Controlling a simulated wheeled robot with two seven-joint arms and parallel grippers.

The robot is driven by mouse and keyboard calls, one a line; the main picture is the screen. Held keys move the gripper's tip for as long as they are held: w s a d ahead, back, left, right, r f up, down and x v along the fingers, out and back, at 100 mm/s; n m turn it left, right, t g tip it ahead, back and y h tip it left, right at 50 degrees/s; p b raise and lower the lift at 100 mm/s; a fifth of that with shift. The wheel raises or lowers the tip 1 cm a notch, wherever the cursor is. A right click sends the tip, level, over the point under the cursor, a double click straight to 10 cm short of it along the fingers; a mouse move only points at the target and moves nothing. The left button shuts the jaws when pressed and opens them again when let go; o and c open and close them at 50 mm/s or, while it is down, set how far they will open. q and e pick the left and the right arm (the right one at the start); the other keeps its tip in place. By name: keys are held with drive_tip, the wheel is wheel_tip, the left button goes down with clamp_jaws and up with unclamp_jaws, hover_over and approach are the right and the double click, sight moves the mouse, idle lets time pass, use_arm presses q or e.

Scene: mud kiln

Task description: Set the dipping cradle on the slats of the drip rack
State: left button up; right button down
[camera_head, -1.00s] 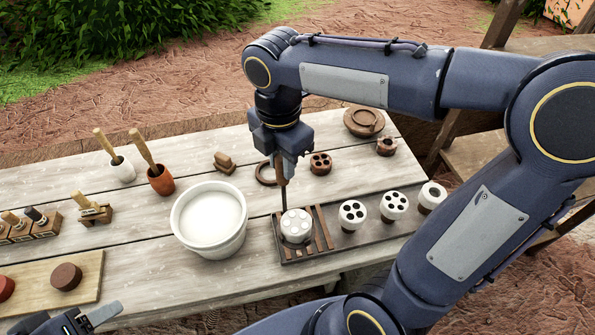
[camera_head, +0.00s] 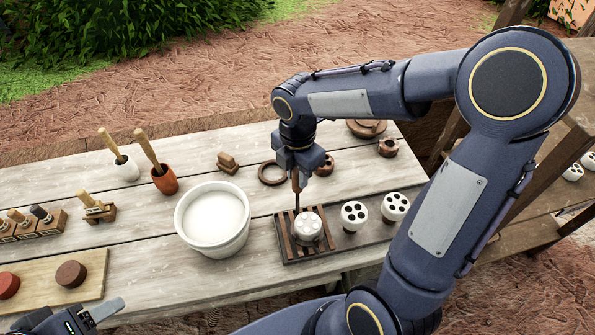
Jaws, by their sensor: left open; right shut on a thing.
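The dipping cradle (camera_head: 296,184) has a brown handle and a thin dark rod that runs down to a white holed piece (camera_head: 308,224). My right gripper (camera_head: 299,173) is shut on the handle from above, and the cradle hangs upright. The white piece is at the slats of the drip rack (camera_head: 290,246), near their middle. I cannot tell whether the cradle's bottom touches the slats. My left gripper (camera_head: 88,318) is open and empty at the lower left, partly cut off by the frame edge.
A white bucket of pale liquid (camera_head: 213,214) stands just left of the rack. White holed pieces (camera_head: 354,214) stand on the dark tray to its right. A brown ring (camera_head: 272,173) lies behind. A board with brown discs (camera_head: 93,288) is at the left.

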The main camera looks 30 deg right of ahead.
drive_tip(key=c, duration=1.6)
unclamp_jaws()
drive_tip(key=shift+f, duration=0.2)
drive_tip(key=shift+c, duration=0.2)
drive_tip(key=o, duration=0.5)
drive_tip(key=shift+r, duration=0.1)
drive_tip(key=shift+c, duration=0.2)
wheel_tip(320, 180, up, 12)
drive_tip(key=s+f+m+t+y, duration=0.2)
drive_tip(key=s+m, duration=0.5)
drive_tip(key=m, duration=0.4)
drive_tip(key=s+f+m+t+y, duration=0.1)
drive_tip(key=s+f+m+t, duration=0.2)
drive_tip(key=s+m, duration=0.5)
drive_tip(key=shift+s+a+f+m+t+y, duration=0.2)
drive_tip(key=shift+s+f+m+t+y, duration=0.15)
drive_tip(key=shift+m, duration=1.85)
